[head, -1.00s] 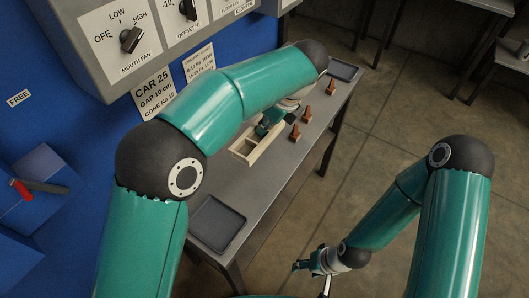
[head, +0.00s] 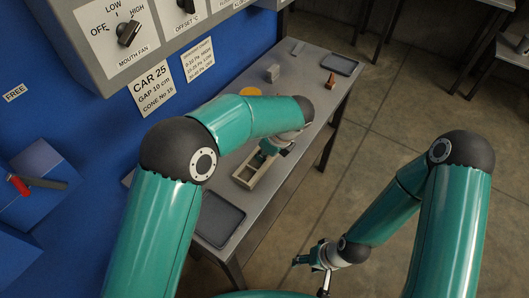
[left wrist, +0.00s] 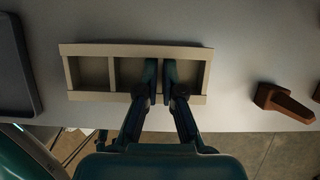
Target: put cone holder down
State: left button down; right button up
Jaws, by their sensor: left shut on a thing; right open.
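The cone holder is a long beige box with compartments. It shows at the bench's near edge in the head view (head: 264,174) and across the middle of the left wrist view (left wrist: 90,96). My left gripper (left wrist: 162,84) is shut on a crosswise divider of it, right of the holder's middle. In the head view the left gripper (head: 267,152) is at the holder's far end, partly behind my arm. Whether the holder touches the bench is hard to tell. My right gripper (head: 308,262) is open and empty, low over the floor, away from the bench.
A dark tray (head: 217,221) lies on the near side, another (head: 341,65) at the far end. A grey block (head: 272,73) and yellow disc (head: 250,91) stand behind my arm.

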pick_arm(q)
jog(key=c, duration=1.3)
grip_release()
jog(key=v, duration=1.2)
jog(key=shift+d, duration=0.1)
